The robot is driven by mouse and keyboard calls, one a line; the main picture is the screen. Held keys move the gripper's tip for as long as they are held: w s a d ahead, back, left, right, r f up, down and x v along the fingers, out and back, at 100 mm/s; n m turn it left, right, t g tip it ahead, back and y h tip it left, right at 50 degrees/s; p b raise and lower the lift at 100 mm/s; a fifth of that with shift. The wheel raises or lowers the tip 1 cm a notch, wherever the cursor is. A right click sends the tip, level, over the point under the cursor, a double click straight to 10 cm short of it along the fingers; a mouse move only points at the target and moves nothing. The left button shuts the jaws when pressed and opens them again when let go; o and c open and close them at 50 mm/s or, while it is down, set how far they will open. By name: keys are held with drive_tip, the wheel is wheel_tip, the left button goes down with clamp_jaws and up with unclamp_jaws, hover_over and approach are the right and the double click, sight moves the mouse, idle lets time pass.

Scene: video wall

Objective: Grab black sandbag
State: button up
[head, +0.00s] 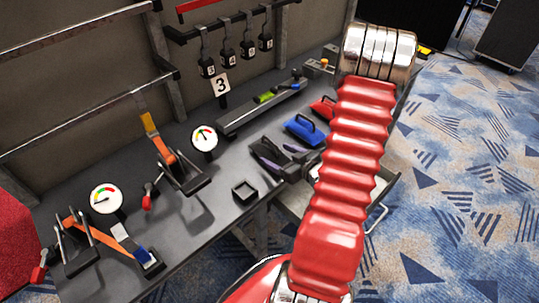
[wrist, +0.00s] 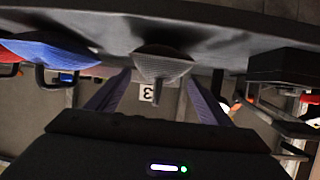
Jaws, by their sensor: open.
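The black sandbag (wrist: 163,66) shows dark grey in the wrist view, which looks upside down. Its handle points down in the picture, between the two purple fingers of my gripper (wrist: 158,80). The fingers are apart, one on each side of the bag, with gaps visible; neither looks closed on it. In the head view my gripper (head: 283,158) is at the bench's front edge, by the dark bag (head: 267,150), which is partly hidden by the fingers.
A blue sandbag (head: 304,130) and a red sandbag (head: 323,107) lie in a row beyond the black one. A small black square box (head: 244,192) stands nearer. Gauges (head: 204,137) and clamps with orange straps (head: 166,151) occupy the bench (head: 205,220).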

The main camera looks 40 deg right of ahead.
sight(275, 153)
drive_tip(key=shift+w, duration=0.1)
drive_tip(key=shift+x, duration=2.5)
drive_tip(key=shift+d+f, duration=0.1)
drive_tip(key=shift+f, duration=0.05)
drive_tip(key=shift+c, duration=0.3)
clamp_jaws()
